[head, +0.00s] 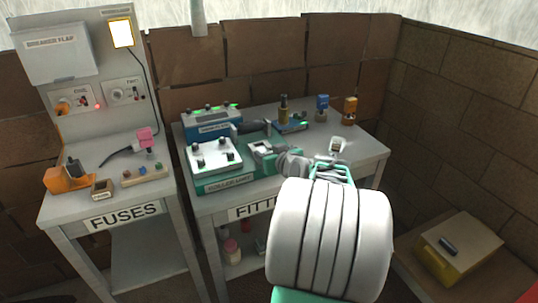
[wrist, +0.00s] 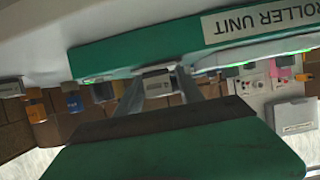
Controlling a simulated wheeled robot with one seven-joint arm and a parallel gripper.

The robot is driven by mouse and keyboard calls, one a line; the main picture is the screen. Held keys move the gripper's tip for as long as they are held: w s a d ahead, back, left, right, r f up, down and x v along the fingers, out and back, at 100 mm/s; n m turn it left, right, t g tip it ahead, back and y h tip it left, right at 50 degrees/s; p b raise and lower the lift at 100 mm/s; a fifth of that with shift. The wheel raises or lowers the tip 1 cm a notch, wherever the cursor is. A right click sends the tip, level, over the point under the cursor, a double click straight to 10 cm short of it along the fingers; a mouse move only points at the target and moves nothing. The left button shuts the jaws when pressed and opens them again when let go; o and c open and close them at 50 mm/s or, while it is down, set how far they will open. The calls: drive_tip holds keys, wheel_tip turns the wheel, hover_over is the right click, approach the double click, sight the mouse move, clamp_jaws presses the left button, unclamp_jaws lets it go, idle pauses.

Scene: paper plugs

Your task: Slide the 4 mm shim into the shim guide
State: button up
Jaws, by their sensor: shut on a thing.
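My gripper (wrist: 158,84) shows in the wrist view, which is upside down. Its two grey fingers are shut on a small grey piece with a pale face, taken to be the 4 mm shim (wrist: 157,83); any lettering on it is too small to read. The piece is close to the green base of a unit labelled "…ROLLER UNIT" (wrist: 258,22). In the head view this unit (head: 216,160) stands at the bench's front left, and my arm reaches to its right end. I cannot make out the shim guide for certain, nor whether the shim touches anything.
A blue unit (head: 211,121) stands behind. Yellow, blue and orange holders (head: 350,110) stand along the back of the fitting bench (head: 370,155). The fuses bench (head: 60,211) is at left. A low box (head: 461,243) is at lower right.

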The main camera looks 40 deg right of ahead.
idle(0.3)
drive_tip(key=o, duration=1.5)
drive_tip(key=shift+c, duration=0.2)
drive_tip(key=shift+s, duration=0.1)
drive_tip(key=shift+s+a+b, duration=0.2)
drive_tip(key=shift+s+a, duration=0.1)
drive_tip(key=shift+s, duration=0.55)
drive_tip(key=shift+s+a+b, duration=0.25)
drive_tip(key=shift+s, duration=0.65)
drive_tip(key=shift+s+a+b, duration=0.2)
drive_tip(key=shift+s+a, duration=0.1)
drive_tip(key=shift+s, duration=0.55)
